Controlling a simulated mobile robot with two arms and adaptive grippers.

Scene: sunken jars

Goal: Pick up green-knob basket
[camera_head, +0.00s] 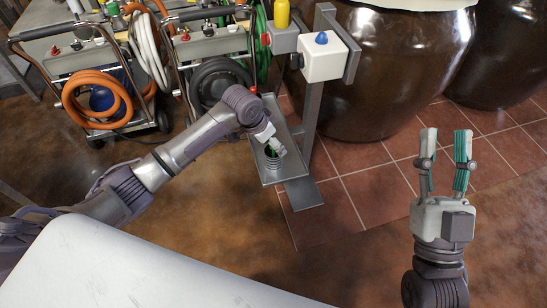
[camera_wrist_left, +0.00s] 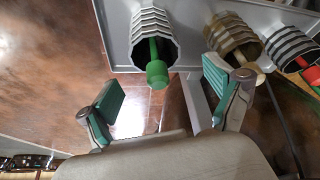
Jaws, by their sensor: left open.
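The green-knob basket (camera_wrist_left: 150,22) is a ribbed grey cylinder with a green rod and knob (camera_wrist_left: 157,75), on a grey tray (camera_wrist_left: 118,58) in the left wrist view. My left gripper (camera_wrist_left: 160,92) is open, with a finger on each side of the knob and not touching it. In the head view my left gripper (camera_head: 272,142) hangs over the tray (camera_head: 268,110), partly hiding a ribbed basket (camera_head: 272,165). My right gripper (camera_head: 445,145) is open and empty, held out over the floor at the right.
Baskets with a tan knob (camera_wrist_left: 247,75) and a red knob (camera_wrist_left: 312,74) stand right of the green one. A stand with a white box (camera_head: 322,62) rises beside the tray. Large brown jars (camera_head: 405,70) and hose carts (camera_head: 95,95) are behind.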

